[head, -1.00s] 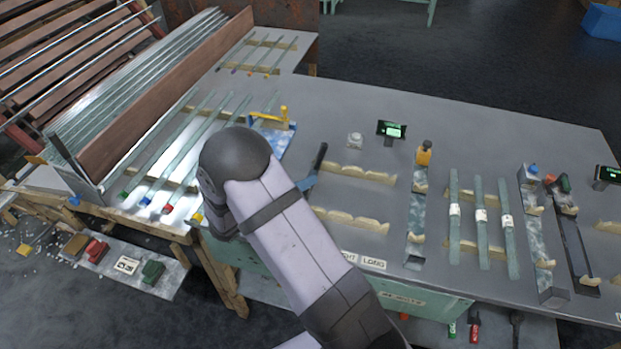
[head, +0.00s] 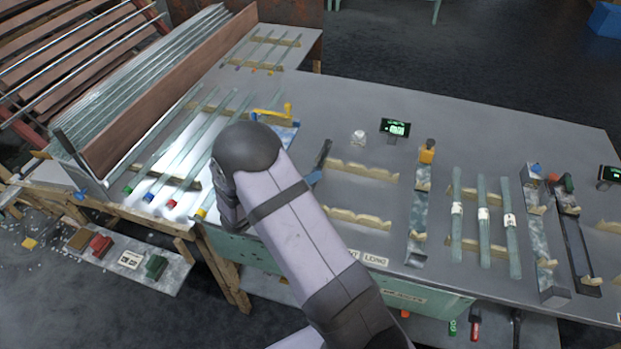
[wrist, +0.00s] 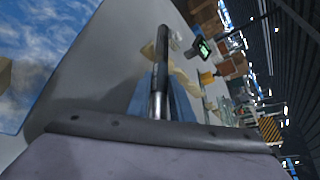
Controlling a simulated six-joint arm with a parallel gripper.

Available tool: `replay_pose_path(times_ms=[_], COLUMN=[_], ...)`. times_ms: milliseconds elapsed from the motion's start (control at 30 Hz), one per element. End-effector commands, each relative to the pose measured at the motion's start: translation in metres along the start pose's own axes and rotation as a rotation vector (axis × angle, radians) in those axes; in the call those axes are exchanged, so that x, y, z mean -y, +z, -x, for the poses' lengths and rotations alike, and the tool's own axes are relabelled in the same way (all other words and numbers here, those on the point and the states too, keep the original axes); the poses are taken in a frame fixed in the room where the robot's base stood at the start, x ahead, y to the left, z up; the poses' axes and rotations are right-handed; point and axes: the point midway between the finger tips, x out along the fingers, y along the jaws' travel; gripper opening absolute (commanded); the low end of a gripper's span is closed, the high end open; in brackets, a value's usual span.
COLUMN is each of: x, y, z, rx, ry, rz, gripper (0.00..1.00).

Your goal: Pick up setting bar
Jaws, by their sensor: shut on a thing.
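The setting bar looks to be the dark rod with a bright metal lower part (wrist: 160,92) in the wrist view. It points up and away from my gripper (wrist: 163,88), whose blue fingers are shut on it from both sides. The rest of my gripper and the bar's lower end are hidden behind my arm, so I cannot tell whether the bar touches the bench.
Wooden notched rests (head: 362,169) lie just right of the bar. A black display (head: 395,127) and a white knob stand behind them. Glass tubes (head: 483,220) lie further right. A yellow-handled jig (head: 272,112) is behind my arm. The bench's far middle is clear.

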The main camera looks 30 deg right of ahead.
Motion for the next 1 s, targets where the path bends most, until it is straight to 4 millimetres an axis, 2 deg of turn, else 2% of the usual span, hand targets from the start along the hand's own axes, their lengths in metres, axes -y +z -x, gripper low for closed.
replay_pose_path(times_ms=[267, 733, 1000], x=[0.007, 0.052, 0.066], y=[0.011, 0.053, 0.066], z=[0.005, 0.027, 0.034], rx=[0.004, 0.004, 0.002], ry=[0.004, 0.002, 0.001], rz=[-0.006, -0.007, -0.004], gripper=[0.00, 0.00, 0.00])
